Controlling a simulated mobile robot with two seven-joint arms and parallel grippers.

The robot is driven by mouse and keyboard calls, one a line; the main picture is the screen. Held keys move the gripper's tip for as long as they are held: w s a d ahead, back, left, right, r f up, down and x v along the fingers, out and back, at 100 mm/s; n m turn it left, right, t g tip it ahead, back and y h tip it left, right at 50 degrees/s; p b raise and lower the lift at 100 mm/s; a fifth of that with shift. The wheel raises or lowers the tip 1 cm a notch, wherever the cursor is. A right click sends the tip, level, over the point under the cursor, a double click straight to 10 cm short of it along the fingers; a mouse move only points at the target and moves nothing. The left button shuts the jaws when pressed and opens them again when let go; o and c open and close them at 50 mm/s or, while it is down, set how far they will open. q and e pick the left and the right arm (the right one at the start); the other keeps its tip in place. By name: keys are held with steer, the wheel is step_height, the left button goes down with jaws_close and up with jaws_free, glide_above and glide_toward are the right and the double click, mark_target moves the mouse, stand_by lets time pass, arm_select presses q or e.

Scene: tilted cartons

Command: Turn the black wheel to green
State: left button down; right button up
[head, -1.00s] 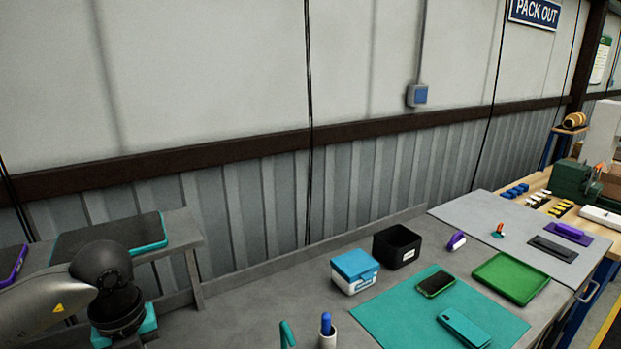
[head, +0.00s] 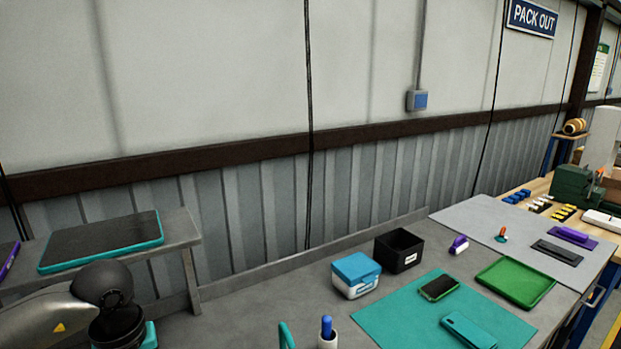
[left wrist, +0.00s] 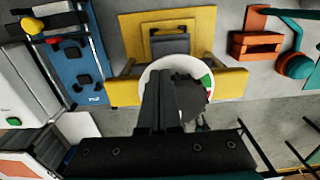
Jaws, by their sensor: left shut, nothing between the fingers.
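The black wheel (left wrist: 192,98) shows in the left wrist view, in front of a round white dial (left wrist: 148,78). A green patch (left wrist: 208,82) shows at the dial's right edge, beside the wheel. A yellow frame (left wrist: 232,83) stands behind the dial. My left gripper (left wrist: 160,76) is shut and empty; its fingers cover the left part of the wheel and dial. I cannot tell whether the fingers touch the wheel. In the head view only my left arm shows, at the lower left, and the wheel is out of view. My right gripper is in neither view.
A blue panel (left wrist: 80,62) stands left of the dial and an orange holder (left wrist: 255,42) right of it. In the head view, the bench holds a blue-lidded box (head: 355,275), a black bin (head: 398,251) and a teal mat (head: 395,323). A raised shelf (head: 180,233) carries a teal-edged tray (head: 100,241).

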arm_select(q)
steer(key=shift+s+d, duration=0.15)
steer(key=shift+d, duration=0.15)
steer(key=shift+w+d+f, duration=0.1)
steer(key=shift+w+d, duration=0.1)
stand_by(0.3)
steer(key=shift+w+d+b, duration=0.4)
steer(key=shift+w+d, duration=0.3)
steer(key=shift+d, duration=0.15)
steer(key=shift+w+d, duration=0.15)
steer(key=shift+d, duration=0.7)
steer(key=shift+w+b, duration=0.3)
steer(key=shift+w, duration=0.05)
step_height(320, 180, up, 6)
steer(key=p, duration=0.4)
steer(key=shift+a, duration=0.15)
steer(key=shift+w, duration=0.15)
